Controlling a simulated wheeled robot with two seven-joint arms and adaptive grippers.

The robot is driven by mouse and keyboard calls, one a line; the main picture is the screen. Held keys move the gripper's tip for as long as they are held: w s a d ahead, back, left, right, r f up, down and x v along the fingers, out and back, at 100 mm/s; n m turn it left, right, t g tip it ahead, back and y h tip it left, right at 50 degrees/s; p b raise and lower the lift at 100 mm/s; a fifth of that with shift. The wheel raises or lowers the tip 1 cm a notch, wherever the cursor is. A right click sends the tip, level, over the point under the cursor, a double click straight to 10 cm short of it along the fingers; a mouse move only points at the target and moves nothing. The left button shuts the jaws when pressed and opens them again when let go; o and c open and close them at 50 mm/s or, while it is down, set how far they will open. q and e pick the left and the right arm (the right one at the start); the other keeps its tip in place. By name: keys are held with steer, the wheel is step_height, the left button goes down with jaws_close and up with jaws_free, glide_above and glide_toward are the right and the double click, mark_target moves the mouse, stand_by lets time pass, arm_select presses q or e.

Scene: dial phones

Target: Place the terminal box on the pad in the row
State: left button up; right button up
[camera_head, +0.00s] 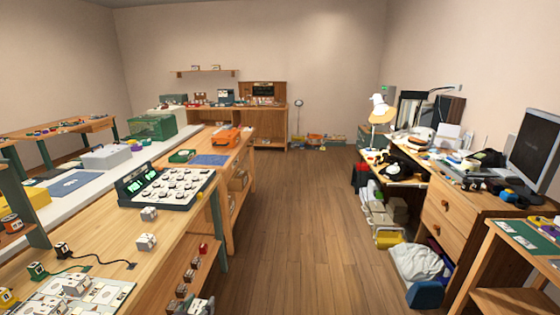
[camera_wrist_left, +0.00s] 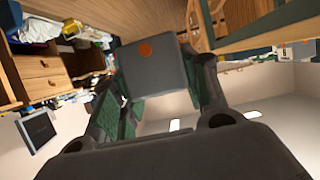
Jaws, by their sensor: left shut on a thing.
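My left gripper (camera_wrist_left: 151,52) is shut on a dark grey box with a round orange spot, the terminal box (camera_wrist_left: 150,80), in the left wrist view. The fingers hold it at its two sides, away from any surface. On the near bench stand a black box (camera_head: 62,249) and a green box (camera_head: 37,270) in a row with a cable. My right gripper is not seen.
A white board (camera_head: 108,293) with small boxes lies at the bench's near left. Two white blocks (camera_head: 146,242) stand near a large panel with dials (camera_head: 170,186). Small boxes (camera_head: 188,276) line the bench's right side. The wooden floor (camera_head: 310,230) is open.

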arm_select(q)
steer(key=shift+s+d+f+n+y, duration=0.1)
steer(key=shift+d+f+n+y, duration=0.15)
steer(key=shift+f, duration=0.3)
steer(key=shift+s+d+f+n+y, duration=0.15)
steer(key=shift+d+f+n+y, duration=0.1)
steer(key=shift+f+n+y, duration=0.4)
steer(key=shift+d+f, duration=0.15)
steer(key=shift+f, duration=0.1)
steer(key=shift+d+r, duration=0.1)
steer(key=shift+d, duration=0.4)
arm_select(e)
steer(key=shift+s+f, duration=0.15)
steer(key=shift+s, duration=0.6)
arm_select(q)
steer(key=shift+a, duration=0.6)
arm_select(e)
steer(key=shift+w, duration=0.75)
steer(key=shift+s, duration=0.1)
